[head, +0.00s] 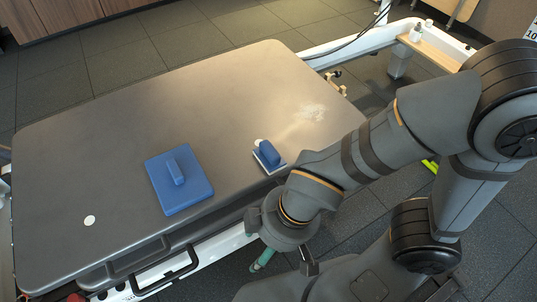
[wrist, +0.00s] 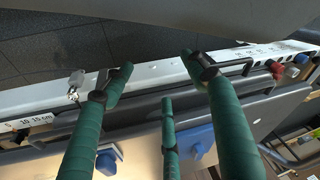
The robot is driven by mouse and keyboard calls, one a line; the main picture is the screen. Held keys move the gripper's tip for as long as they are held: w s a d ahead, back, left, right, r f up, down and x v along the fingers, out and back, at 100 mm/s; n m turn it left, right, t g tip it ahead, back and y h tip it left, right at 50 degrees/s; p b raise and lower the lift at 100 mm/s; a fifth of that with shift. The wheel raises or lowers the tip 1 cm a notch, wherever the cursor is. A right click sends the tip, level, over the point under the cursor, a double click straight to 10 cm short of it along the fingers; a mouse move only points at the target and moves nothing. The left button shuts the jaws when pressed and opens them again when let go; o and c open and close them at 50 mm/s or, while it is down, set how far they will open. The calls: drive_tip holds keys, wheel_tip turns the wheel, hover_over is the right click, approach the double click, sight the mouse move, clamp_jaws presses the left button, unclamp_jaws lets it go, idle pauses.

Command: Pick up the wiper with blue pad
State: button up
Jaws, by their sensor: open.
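A large square blue pad with a blue block handle (head: 165,196) lies flat on the grey padded bed. A smaller wiper with a blue top and a white base (head: 268,154) lies to its right, beside my arm. Both seem to show partly in the wrist view, the white-based one (wrist: 107,160) at lower left and the blue pad (wrist: 204,137) behind the fingers. My gripper (wrist: 158,75) has green fingers spread apart with nothing between them. In the head view one green finger (head: 262,261) shows low beyond the bed's near edge; the rest is hidden by my arm.
The bed's near side has a white rail (wrist: 150,73) and a black handle (head: 165,275). A white disc (head: 89,220) lies at the bed's left, and a pale powdery patch (head: 310,112) marks its right. The far part of the bed (head: 190,90) is clear.

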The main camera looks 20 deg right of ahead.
drive_tip(key=o, duration=0.6)
drive_tip(key=shift+o, duration=0.2)
